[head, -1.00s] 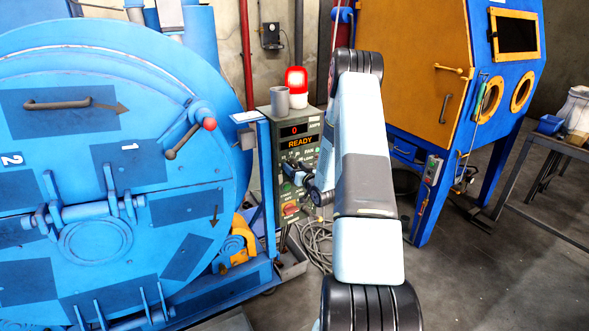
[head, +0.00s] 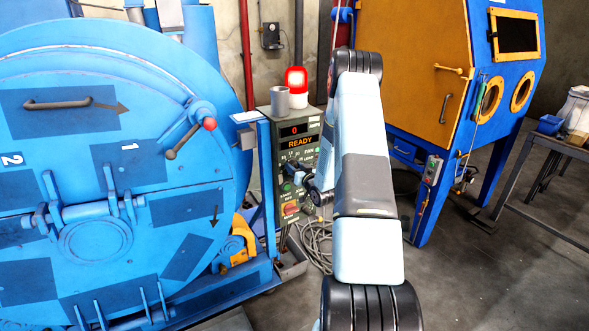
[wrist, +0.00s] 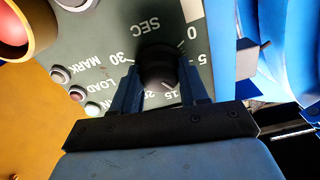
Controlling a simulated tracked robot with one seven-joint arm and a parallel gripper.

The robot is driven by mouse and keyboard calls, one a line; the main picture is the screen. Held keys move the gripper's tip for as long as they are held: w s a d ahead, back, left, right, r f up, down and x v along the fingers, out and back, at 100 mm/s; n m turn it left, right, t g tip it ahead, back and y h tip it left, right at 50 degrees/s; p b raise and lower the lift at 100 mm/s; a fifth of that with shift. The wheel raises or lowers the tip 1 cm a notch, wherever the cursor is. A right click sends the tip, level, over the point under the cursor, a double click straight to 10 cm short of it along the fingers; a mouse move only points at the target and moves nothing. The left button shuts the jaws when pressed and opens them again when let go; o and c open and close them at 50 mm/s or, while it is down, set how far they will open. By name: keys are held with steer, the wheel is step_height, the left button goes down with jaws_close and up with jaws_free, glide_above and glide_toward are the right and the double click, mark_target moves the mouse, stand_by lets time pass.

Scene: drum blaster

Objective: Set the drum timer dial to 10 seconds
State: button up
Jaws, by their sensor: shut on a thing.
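The timer dial (wrist: 157,66) is a round black knob on the grey-green control panel (wrist: 102,40). In the wrist view the panel appears upside down, with "SEC" and the numbers 0, 5, 15, 20 and 30 around the knob. The 10 is hidden. My gripper (wrist: 160,84) is shut on the dial, one blue finger on each side. A small light mark shows near the 15, but I cannot tell for sure where the dial points. In the head view my gripper (head: 298,173) is at the control box (head: 262,150), whose display (head: 300,143) reads READY under a red 0.
A lit red beacon (head: 296,80) and a grey cup (head: 279,99) stand on the control box. The large blue drum door (head: 90,240) is at the left. An orange and blue cabinet (head: 405,70) stands at the right. Cables (head: 318,240) lie on the floor below the box.

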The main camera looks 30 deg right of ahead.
steer(key=shift+n, duration=0.8)
steer(key=o, duration=1)
steer(key=shift+o, duration=0.2)
steer(key=s, duration=1.3)
steer(key=shift+s+d, duration=0.2)
steer(key=shift+s, duration=0.2)
steer(key=shift+w, duration=0.1)
